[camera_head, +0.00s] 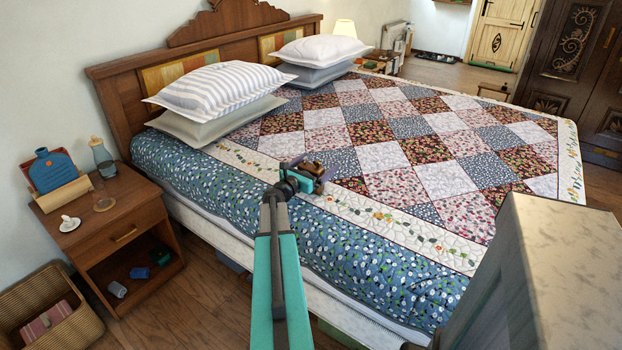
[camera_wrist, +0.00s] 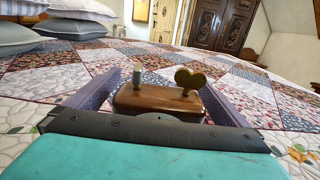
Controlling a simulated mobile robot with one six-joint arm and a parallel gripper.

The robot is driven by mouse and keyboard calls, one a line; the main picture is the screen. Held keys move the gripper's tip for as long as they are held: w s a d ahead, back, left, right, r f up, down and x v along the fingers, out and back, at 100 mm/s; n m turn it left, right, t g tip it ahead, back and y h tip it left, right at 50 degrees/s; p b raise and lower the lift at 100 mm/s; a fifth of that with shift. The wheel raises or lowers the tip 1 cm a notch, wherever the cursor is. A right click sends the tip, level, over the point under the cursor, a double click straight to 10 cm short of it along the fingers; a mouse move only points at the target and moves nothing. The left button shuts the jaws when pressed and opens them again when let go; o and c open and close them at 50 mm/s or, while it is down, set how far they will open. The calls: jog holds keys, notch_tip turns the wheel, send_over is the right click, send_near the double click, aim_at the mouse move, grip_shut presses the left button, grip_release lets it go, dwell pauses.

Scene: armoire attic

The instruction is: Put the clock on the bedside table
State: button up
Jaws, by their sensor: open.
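The clock (camera_wrist: 158,98) is a brown wooden block with a gold heart-shaped key and a small grey knob on top. It rests on the patchwork quilt, between the two spread fingers of my gripper (camera_wrist: 157,80); gaps on both sides are hard to judge. In the head view my gripper (camera_head: 309,174) reaches over the near part of the bed, and the clock shows as a small brown shape (camera_head: 315,168) at its fingers. The clock's dial is not visible. The bedside table (camera_head: 140,208) stands at the left, beside the bed's headboard end.
The tabletop holds a blue bottle (camera_head: 54,171) in a wooden holder, a glass bottle (camera_head: 102,157) and a small white object (camera_head: 69,223). Its front right part is bare. Pillows (camera_head: 215,92) lie by the headboard.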

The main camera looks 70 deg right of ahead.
jog(key=c, duration=1.8)
jog(key=shift+o, duration=0.2)
jog(key=shift+r, duration=0.1)
jog(key=s+a+r, duration=0.2)
jog(key=a, duration=0.4)
jog(key=s+a+r, duration=0.2)
jog(key=a+r, duration=0.1)
jog(key=a, duration=0.4)
jog(key=shift+s+p, duration=0.35)
jog(key=shift+p, duration=0.05)
jog(key=shift+s+a+p, duration=0.1)
jog(key=shift+p, duration=0.65)
jog(key=shift+a+p, duration=0.2)
jog(key=shift+p, duration=0.55)
